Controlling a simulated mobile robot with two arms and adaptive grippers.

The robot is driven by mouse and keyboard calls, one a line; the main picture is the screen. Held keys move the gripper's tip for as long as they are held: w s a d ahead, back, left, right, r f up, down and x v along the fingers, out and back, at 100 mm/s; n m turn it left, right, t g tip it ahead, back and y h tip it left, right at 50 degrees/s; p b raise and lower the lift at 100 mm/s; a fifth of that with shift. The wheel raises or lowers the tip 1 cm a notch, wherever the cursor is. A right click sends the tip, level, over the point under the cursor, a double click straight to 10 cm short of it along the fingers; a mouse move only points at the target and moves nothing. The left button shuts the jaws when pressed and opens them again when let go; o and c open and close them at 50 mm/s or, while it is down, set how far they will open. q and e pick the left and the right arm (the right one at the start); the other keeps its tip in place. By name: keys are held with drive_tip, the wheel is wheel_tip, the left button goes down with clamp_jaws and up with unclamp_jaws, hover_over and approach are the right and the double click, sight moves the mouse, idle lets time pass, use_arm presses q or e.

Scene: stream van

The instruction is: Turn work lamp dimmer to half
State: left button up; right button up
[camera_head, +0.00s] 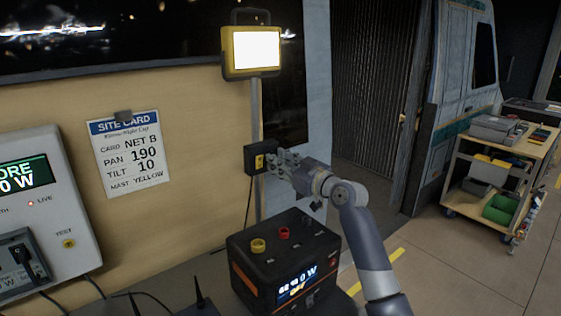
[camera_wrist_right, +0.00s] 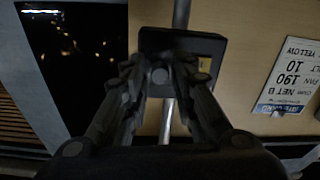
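The work lamp (camera_head: 252,51) is yellow-framed, lit bright white, and stands on a grey pole (camera_head: 256,105). A black dimmer box (camera_head: 256,158) with a yellow label is fixed to the pole. It also shows in the right wrist view (camera_wrist_right: 205,44). My right gripper (camera_head: 274,161) is at the right side of the box in the head view. In the wrist view its fingertips (camera_wrist_right: 160,75) are apart in front of the box, with a dark rounded part between them. I cannot tell whether they press on it. The knob's setting is hidden. My left gripper is out of view.
A grey control panel (camera_head: 60,215) is at the left, beside a site card (camera_head: 130,153) on the wall. A loaded trolley (camera_head: 500,170) stands at the right; the floor before it is clear.

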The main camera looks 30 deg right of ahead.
clamp_jaws()
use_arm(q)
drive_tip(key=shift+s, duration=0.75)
use_arm(e)
drive_tip(key=shift+m, duration=0.3)
use_arm(q)
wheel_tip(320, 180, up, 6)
drive_tip(key=p, duration=0.6)
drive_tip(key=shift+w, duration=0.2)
use_arm(e)
drive_tip(key=shift+m, duration=6.2)
